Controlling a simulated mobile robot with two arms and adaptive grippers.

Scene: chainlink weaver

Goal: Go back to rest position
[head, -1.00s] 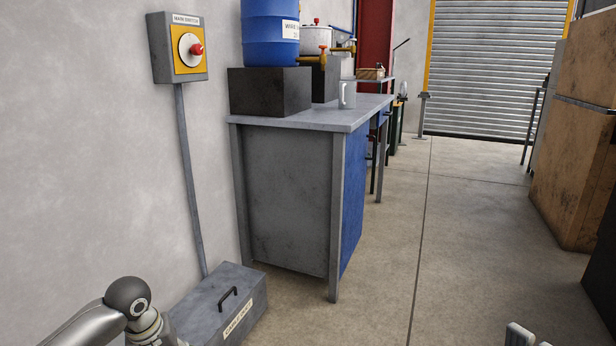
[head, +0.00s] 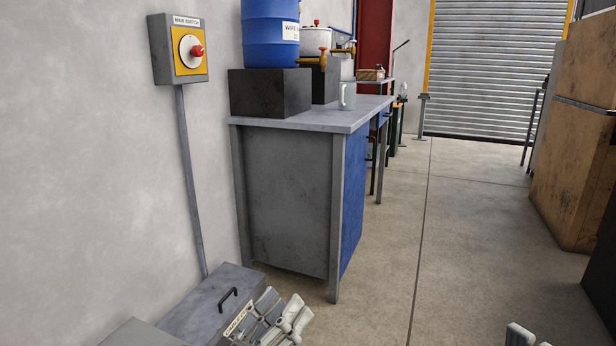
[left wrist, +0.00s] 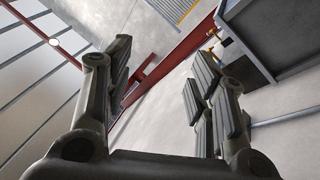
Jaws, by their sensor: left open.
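My left gripper (head: 280,314) shows at the bottom of the head view, in front of the grey metal box with a black handle (head: 208,300). It hides part of that box's label. In the left wrist view its two fingers (left wrist: 158,78) stand wide apart with nothing between them. Part of my right gripper (head: 519,336) shows at the bottom right edge of the head view; most of it is cut off, so its jaws cannot be judged.
A main switch box (head: 178,50) with a red knob hangs on the left wall. Wooden crates (head: 575,150) stand at the right. The floor between is clear.

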